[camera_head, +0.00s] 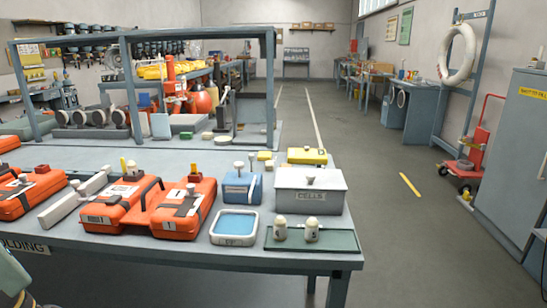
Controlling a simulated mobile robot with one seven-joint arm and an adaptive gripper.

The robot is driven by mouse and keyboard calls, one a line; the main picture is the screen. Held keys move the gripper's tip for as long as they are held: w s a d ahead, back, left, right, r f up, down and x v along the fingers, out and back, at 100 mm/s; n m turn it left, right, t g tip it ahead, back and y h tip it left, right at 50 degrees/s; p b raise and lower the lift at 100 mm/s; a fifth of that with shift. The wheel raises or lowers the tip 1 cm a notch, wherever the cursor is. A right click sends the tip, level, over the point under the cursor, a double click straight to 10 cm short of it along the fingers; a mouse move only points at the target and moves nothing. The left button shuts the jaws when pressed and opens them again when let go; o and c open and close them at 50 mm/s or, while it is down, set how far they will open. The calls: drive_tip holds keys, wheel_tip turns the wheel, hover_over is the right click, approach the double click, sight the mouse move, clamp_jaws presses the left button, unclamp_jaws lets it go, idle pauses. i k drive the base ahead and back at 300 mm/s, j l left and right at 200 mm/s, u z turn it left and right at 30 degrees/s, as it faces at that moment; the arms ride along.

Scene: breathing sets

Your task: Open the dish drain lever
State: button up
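A white-rimmed dish (214,238) with blue inside, perhaps liquid, sits near the front edge of the workbench. Small dark marks show on its front wall, too small to read. I cannot make out a drain lever on it; it may be hidden or too small at this distance. A part at the bottom left corner may belong to my arm. No gripper fingers show in this view.
Orange cases (119,207) crowd the bench left of the dish. A blue box (241,189) stands behind it. A grey lidded box (309,196) and a green tray (342,240) with two pale knobbed pieces are at right. Floor (420,230) right of the bench is clear.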

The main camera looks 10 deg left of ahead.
sight(251, 156)
drive_tip(key=i+l+z, duration=0.15)
drive_tip(key=z, duration=0.2)
drive_tip(key=i+l+z, duration=0.2)
drive_tip(key=l+z, duration=0.15)
drive_tip(key=i+l+z, duration=0.2)
drive_tip(key=z, duration=0.15)
drive_tip(key=i+l+z, duration=0.4)
drive_tip(key=i+z, duration=0.35)
drive_tip(key=i, duration=0.25)
drive_tip(key=i+u, duration=0.25)
drive_tip(key=u, duration=0.2)
drive_tip(key=i+u, duration=0.55)
drive_tip(key=u, duration=0.3)
drive_tip(key=i+u, duration=0.25)
drive_tip(key=u, duration=0.15)
drive_tip(key=i+u, duration=0.25)
drive_tip(key=u, duration=0.2)
drive_tip(key=i+l+u, duration=0.15)
drive_tip(key=u, duration=0.25)
drive_tip(key=j+u, duration=0.1)
drive_tip(key=j, duration=0.6)
